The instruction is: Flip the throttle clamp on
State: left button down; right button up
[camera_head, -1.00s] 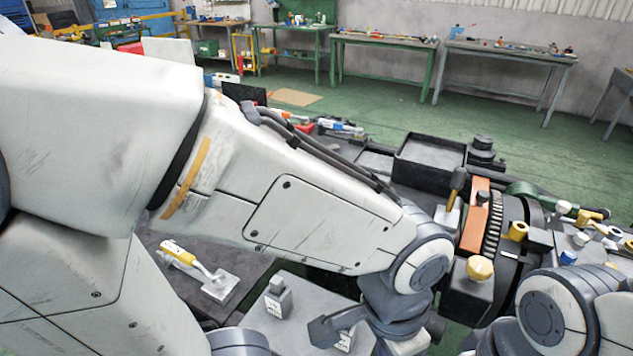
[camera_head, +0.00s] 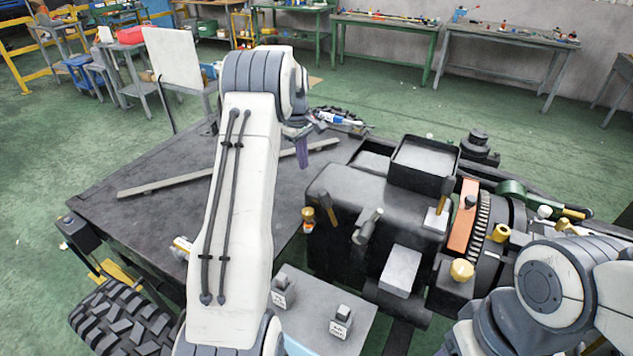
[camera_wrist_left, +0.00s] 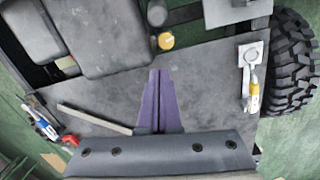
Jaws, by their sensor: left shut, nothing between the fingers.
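My left gripper (camera_head: 303,163) is shut and empty, with its purple fingers pointing down above the dark flat deck. In the left wrist view its fingers (camera_wrist_left: 159,74) lie together over the bare deck. A yellow-handled lever (camera_wrist_left: 253,98) on a grey plate (camera_wrist_left: 243,56) stands near the deck edge by the tyre, well apart from the fingers. In the head view only a small part of this lever (camera_head: 182,244) shows beside my left forearm. Two small labelled switch blocks (camera_head: 281,297) (camera_head: 340,329) sit on a grey box. I cannot tell which part is the throttle clamp. My right gripper is out of view.
The dark deck (camera_head: 150,205) carries a long bar (camera_head: 155,189) and is otherwise largely clear. A black engine block with a tray (camera_head: 395,168), knobs and an orange strap (camera_head: 465,216) stands to the right. A tyre (camera_head: 125,318) is at the lower left.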

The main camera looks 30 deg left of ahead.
aim_at(329, 209)
pick_arm(q)
jog(key=shift+a, duration=0.1)
jog(key=f+p, duration=0.1)
jog(key=f, duration=0.2)
jog(key=f+p, duration=0.1)
jog(key=f, duration=0.2)
jog(key=f+p, duration=0.1)
jog(key=f, duration=0.2)
jog(key=shift+w+d+f, duration=0.25)
jog(key=shift+d+f, duration=0.05)
jog(key=shift+f, duration=0.1)
jog(key=d, duration=0.1)
jog(key=d+r+p, duration=0.1)
jog(key=d+p, duration=0.1)
jog(key=shift+s+d+r, duration=0.15)
jog(key=shift+s+d, duration=0.1)
jog(key=shift+d, duration=0.1)
